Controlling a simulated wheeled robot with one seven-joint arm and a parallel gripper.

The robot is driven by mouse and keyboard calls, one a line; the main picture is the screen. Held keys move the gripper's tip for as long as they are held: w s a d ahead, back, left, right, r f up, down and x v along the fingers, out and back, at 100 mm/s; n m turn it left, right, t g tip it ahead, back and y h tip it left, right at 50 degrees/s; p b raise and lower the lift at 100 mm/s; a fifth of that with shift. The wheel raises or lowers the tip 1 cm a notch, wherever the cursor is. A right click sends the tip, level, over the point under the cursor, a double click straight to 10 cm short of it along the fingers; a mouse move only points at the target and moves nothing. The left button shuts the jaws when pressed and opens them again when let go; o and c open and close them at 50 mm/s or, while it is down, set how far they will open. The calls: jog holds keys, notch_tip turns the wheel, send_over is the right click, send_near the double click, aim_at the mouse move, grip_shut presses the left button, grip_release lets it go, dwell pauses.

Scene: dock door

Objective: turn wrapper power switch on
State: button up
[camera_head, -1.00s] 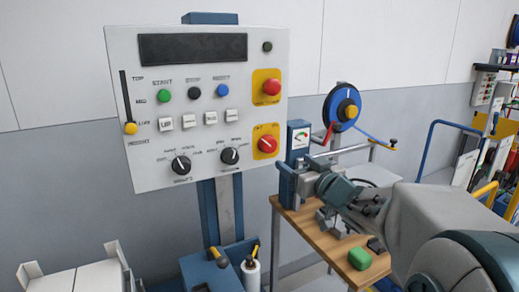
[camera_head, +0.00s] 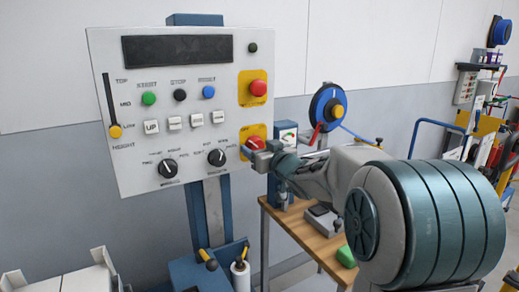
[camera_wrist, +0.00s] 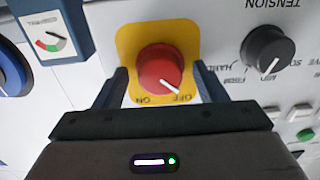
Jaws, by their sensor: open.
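The power switch is a red round knob (camera_wrist: 160,72) on a yellow plate (camera_wrist: 126,40) marked ON and OFF. In the wrist view, which looks upside down, its white pointer line points at OFF. In the head view the knob (camera_head: 254,143) sits at the lower right of the white control panel (camera_head: 135,60), partly covered by my gripper. My gripper (camera_wrist: 162,80) is open, with one finger on each side of the knob. I cannot tell whether the fingers touch it.
A black tension knob (camera_wrist: 268,50) and several buttons are beside the switch. A red button (camera_head: 258,88) on yellow is above it. A gauge box (camera_head: 287,137), a blue reel (camera_head: 328,107) and a wooden table (camera_head: 290,222) are to the right.

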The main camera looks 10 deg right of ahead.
jog(key=c, duration=1)
jog(key=shift+r+m+p, duration=0.1)
jog(key=shift+m+p, duration=0.3)
jog(key=shift+p, duration=0.15)
jog(key=m+p, duration=0.2)
jog(key=p, duration=0.1)
jog(key=shift+r+m, duration=0.15)
jog(key=shift+m, duration=0.25)
jog(key=m+p, duration=0.8)
jog(key=m, duration=0.1)
jog(key=shift+m, duration=0.4)
jog(key=m+p, duration=0.3)
jog(key=m, duration=0.1)
jog(key=shift+f, duration=0.2)
jog(key=shift+m, duration=0.4)
